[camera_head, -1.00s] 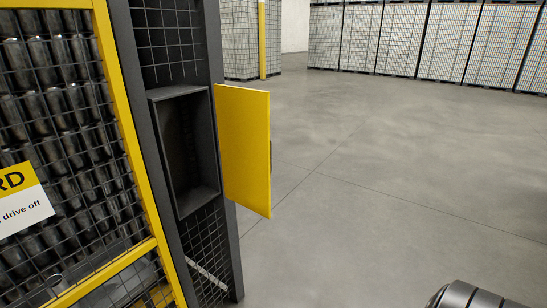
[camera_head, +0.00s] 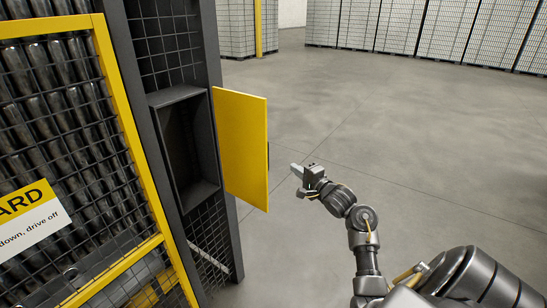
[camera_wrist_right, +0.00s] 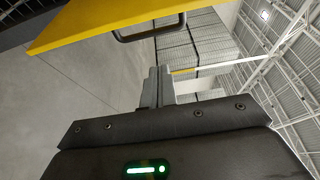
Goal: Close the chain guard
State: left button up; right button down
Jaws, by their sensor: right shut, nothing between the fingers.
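The chain guard is a yellow door panel (camera_head: 241,148) hinged beside a dark recessed box (camera_head: 187,145) on a grey post. It stands swung open, and the inside of the box shows. My right gripper (camera_head: 295,169) is to the right of the door's free edge, apart from it, with its fingers pointing left. In the right wrist view the shut, empty fingers (camera_wrist_right: 158,88) show below the yellow door (camera_wrist_right: 110,22) and its dark handle (camera_wrist_right: 150,30). In the head view only a dark bit of the handle shows at the door's right edge. My left gripper is not in view.
A yellow-framed mesh fence (camera_head: 130,130) with a warning sign (camera_head: 30,215) stands at the left, with dark cylinders behind it. Pallet stacks (camera_head: 430,35) stand far back. The grey floor (camera_head: 400,130) right of the door is clear.

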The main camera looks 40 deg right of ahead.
jog(key=w+p, duration=0.2)
jog(key=w, duration=0.8)
jog(key=a+p, duration=0.1)
jog(key=s+a+p, duration=0.1)
jog(key=a, duration=0.1)
jog(key=shift+r+p, duration=0.15)
jog(key=shift+p, duration=0.15)
